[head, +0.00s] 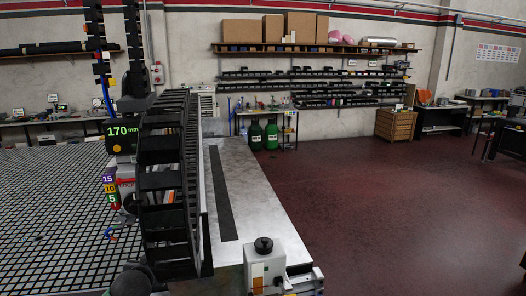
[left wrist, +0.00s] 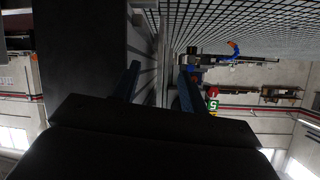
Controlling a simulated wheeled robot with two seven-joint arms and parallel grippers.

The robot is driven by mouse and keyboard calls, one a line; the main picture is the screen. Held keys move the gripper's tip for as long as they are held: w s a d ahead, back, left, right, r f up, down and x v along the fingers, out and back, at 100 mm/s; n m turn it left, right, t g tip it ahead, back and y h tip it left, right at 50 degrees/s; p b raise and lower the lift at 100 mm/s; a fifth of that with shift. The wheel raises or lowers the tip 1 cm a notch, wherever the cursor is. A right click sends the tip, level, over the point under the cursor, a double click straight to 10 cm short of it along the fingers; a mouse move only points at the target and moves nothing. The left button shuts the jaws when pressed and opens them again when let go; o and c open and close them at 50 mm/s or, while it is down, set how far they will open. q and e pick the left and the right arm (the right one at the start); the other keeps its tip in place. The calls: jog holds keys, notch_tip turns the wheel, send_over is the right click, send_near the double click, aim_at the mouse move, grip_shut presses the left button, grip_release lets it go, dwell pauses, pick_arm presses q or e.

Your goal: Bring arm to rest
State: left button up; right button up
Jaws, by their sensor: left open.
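My left gripper (left wrist: 158,72) shows in the left wrist view, with its two dark fingers apart and nothing visible between them. A dark surface fills the upper left of that view, close to the left finger. In the head view a dark rounded shape (head: 130,284) at the bottom edge may be part of my arm; I cannot tell. My right gripper is in neither view.
The vacuum grid table (head: 50,200) fills the left of the head view. A black cable chain (head: 165,180) runs along its side beside a pale metal ledge (head: 262,195). A grey control box (head: 264,270) stands at the front. The red floor (head: 390,200) at right is mostly clear.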

pick_arm(q)
jog(key=s+d+f+m+g+h, duration=0.1)
jog(key=s+d+f+g, duration=0.25)
jog(key=s+f, duration=0.6)
jog(key=s+d+f+g, duration=0.3)
jog(key=s+d+f, duration=0.15)
jog(key=s, duration=1.05)
jog(key=s+d+f+m+g+h, duration=0.1)
jog(key=s+d+f+g, duration=0.2)
jog(key=s+f, duration=0.7)
notch_tip(320, 180, down, 29)
jog(key=d+b, duration=0.2)
jog(key=b, duration=0.3)
jog(key=s+f+b, duration=0.1)
jog(key=s+f, duration=0.2)
jog(key=f, duration=0.5)
jog(key=s+f+b, duration=0.1)
jog(key=s+f, duration=0.1)
jog(key=f, duration=0.6)
jog(key=s+f+g+b, duration=0.1)
jog(key=s+f, duration=0.2)
jog(key=f, duration=0.5)
jog(key=shift+s+f, duration=0.15)
jog(key=shift+s, duration=0.2)
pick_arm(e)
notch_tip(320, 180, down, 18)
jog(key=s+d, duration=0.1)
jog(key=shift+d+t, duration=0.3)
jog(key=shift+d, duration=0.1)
